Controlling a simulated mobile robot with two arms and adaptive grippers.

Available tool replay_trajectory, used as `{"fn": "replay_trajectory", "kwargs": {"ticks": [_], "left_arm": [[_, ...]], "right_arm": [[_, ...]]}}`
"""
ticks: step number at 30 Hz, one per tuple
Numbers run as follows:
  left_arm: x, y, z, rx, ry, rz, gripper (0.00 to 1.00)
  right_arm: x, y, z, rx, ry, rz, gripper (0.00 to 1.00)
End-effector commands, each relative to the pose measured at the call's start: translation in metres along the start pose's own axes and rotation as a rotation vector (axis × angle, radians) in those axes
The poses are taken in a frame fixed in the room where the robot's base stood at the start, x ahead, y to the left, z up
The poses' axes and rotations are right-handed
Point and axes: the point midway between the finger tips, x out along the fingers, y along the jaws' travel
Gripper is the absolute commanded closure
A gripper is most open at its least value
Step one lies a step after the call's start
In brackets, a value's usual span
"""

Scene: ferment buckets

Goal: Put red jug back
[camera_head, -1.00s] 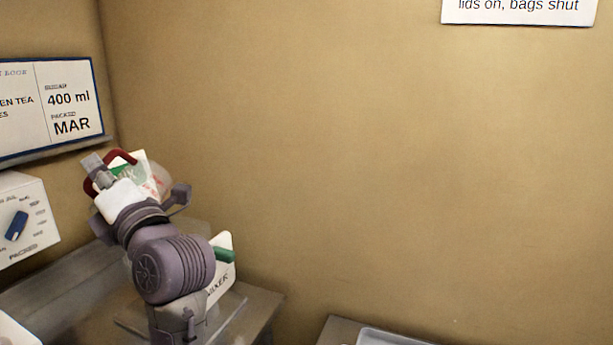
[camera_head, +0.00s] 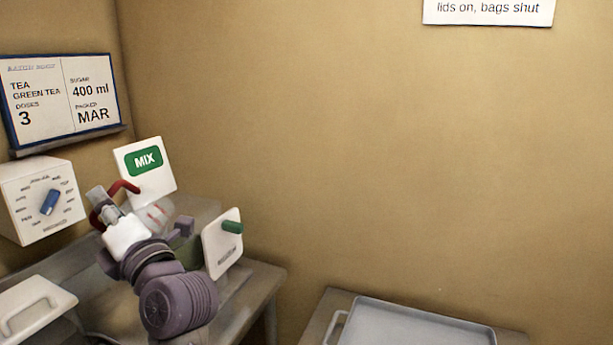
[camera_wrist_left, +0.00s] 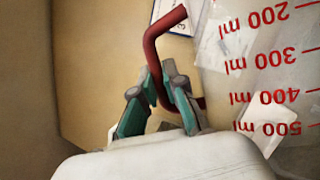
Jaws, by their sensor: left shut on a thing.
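The red jug is a clear measuring jug with red markings and a red handle. Its handle (camera_head: 122,188) and part of its clear body (camera_head: 158,214) show at the left in the head view, above the bench. My left gripper (camera_head: 104,206) is shut on the handle. In the left wrist view the teal-padded fingers of the left gripper (camera_wrist_left: 158,95) close around the red handle (camera_wrist_left: 163,50), and the jug's wall with ml marks (camera_wrist_left: 270,90) is at the right. The jug's underside is hidden behind my arm. My right gripper is out of view.
A white MIX panel (camera_head: 145,171) stands just behind the jug. A white panel with a green knob (camera_head: 222,245) is to its right, and a white dial box (camera_head: 42,201) to its left. A grey tray (camera_head: 415,325) lies on the right-hand table (camera_head: 335,300). A wall board (camera_head: 64,95) hangs above.

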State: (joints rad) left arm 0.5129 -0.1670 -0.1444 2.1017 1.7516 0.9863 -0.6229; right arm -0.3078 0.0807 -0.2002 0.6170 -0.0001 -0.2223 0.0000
Motion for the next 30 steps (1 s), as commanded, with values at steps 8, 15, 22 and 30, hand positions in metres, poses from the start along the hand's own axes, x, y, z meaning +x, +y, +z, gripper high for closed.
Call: {"fn": "replay_trajectory", "kwargs": {"ticks": [8, 15, 22, 30], "left_arm": [[-0.034, -0.046, -0.026, -0.013, -0.053, -0.028, 1.0], [-0.092, -0.099, -0.056, -0.073, -0.213, -0.103, 1.0], [-0.165, -0.144, -0.087, -0.16, -0.446, -0.209, 1.0], [-0.238, -0.174, -0.12, -0.256, -0.67, -0.309, 1.0]], "right_arm": [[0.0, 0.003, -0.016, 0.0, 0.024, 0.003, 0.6], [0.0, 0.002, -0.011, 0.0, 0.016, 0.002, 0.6], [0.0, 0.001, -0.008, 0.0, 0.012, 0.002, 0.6], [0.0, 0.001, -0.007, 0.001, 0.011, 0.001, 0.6]]}}
